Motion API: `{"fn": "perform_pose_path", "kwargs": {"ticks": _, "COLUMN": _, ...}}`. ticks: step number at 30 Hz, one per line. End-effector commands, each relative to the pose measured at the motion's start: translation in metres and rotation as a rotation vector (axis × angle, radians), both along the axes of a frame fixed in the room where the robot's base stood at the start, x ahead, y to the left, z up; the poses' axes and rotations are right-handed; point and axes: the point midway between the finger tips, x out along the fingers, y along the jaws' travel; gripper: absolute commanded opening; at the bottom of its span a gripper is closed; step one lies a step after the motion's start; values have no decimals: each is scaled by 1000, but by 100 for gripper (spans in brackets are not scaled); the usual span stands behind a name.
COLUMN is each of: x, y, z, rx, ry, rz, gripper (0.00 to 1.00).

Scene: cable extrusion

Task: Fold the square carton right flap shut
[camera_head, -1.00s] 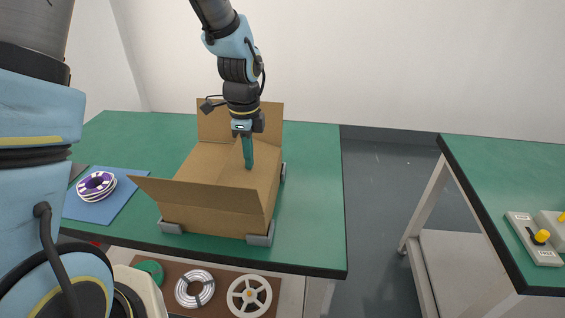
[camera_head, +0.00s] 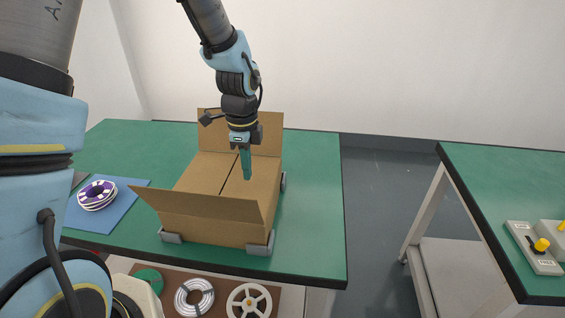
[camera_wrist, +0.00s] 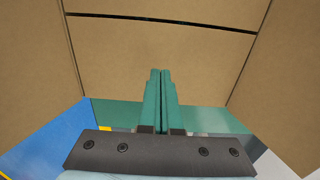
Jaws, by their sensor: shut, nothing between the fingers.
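The square carton (camera_head: 215,229) sits on the green table in the head view. Its right flap (camera_head: 262,184) lies about flat over the top, beside the flat left flap (camera_head: 204,173). A narrow dark gap runs between them. The far flap (camera_head: 270,135) stands up and the near flap (camera_head: 200,203) slants outward. My gripper (camera_head: 247,178) is shut and empty, fingers pointing down over the right flap. In the wrist view, the fingertips (camera_wrist: 160,71) are against the right flap's brown panel (camera_wrist: 110,60); I cannot tell whether they touch it.
Grey corner brackets (camera_head: 260,245) hold the carton's base. A purple and white spool (camera_head: 97,195) rests on a blue mat (camera_head: 122,208) at left. Several reels lie below the table's front edge. A second green table (camera_head: 500,185) with switch boxes (camera_head: 535,247) stands at right.

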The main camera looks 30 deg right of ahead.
Motion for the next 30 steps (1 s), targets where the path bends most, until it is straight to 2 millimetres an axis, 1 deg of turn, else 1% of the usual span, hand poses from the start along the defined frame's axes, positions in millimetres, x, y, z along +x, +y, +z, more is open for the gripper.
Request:
{"fn": "perform_pose_path", "kwargs": {"ticks": 1, "x": 0, "y": 0, "z": 14, "rx": -1, "ry": -1, "rz": 0, "gripper": 0}}
{"fn": "perform_pose_path", "kwargs": {"ticks": 16, "x": 0, "y": 0, "z": 79, "rx": -1, "ry": -1, "rz": 1, "gripper": 0}}
{"fn": "perform_pose_path", "kwargs": {"ticks": 19, "x": 0, "y": 0, "z": 82, "rx": -1, "ry": -1, "rz": 0, "gripper": 0}}
{"fn": "perform_pose_path", "kwargs": {"ticks": 30, "x": 0, "y": 0, "z": 80, "rx": -1, "ry": -1, "rz": 0, "gripper": 0}}
